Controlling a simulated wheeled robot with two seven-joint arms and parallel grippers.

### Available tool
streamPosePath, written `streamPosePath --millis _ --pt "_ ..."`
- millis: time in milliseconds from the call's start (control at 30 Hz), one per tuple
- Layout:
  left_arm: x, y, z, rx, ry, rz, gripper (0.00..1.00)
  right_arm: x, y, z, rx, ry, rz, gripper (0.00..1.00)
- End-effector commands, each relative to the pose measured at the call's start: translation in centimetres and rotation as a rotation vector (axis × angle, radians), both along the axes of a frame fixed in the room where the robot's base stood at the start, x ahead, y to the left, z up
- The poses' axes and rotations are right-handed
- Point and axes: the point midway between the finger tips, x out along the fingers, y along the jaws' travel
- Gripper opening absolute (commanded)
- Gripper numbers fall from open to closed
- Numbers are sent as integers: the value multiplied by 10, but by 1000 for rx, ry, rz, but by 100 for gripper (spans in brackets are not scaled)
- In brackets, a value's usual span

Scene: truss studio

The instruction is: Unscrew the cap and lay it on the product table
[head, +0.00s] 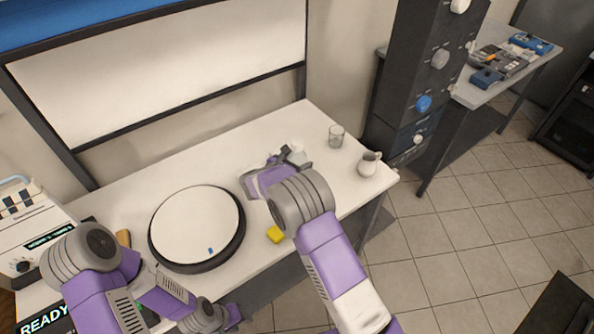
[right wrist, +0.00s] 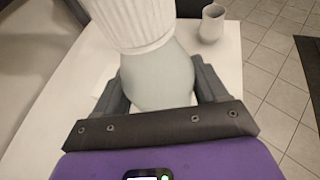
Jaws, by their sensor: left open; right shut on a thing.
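My right gripper (head: 288,158) reaches over the white product table (head: 318,178) and is shut on a pale grey-green bottle (right wrist: 160,78). In the right wrist view its dark fingers lie on both sides of the bottle's rounded body. A white ribbed cap (right wrist: 128,22) sits on top of the bottle, cut off by the upper picture edge. In the head view the bottle is mostly hidden behind my gripper, and I cannot tell whether it touches the table. My left gripper (head: 235,316) is open and empty, low in front of the table's front edge.
A round white turntable (head: 190,222) with a blue mark takes up the table's left middle. A yellow block (head: 275,234) lies near the front edge. A glass (head: 336,136) and a small white jug (head: 369,164) stand at the right. Some table is clear between them.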

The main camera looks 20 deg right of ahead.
Motion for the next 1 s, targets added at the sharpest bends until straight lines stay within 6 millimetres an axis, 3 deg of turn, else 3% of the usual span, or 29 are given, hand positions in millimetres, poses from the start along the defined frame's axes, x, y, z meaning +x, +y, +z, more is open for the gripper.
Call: streamPosePath --millis 133,400,433,767,1000 --pt "0 0 1 0 0 0 43 0 0 13 -1 -1 0 37" --pt "0 0 1 0 0 0 43 0 0 15 -1 0 -1 37" --pt "0 0 1 0 0 0 43 0 0 15 -1 0 -1 68" --pt "0 0 1 0 0 0 43 0 0 14 -1 0 -1 17" --pt "0 0 1 0 0 0 43 0 0 14 -1 0 -1 17"
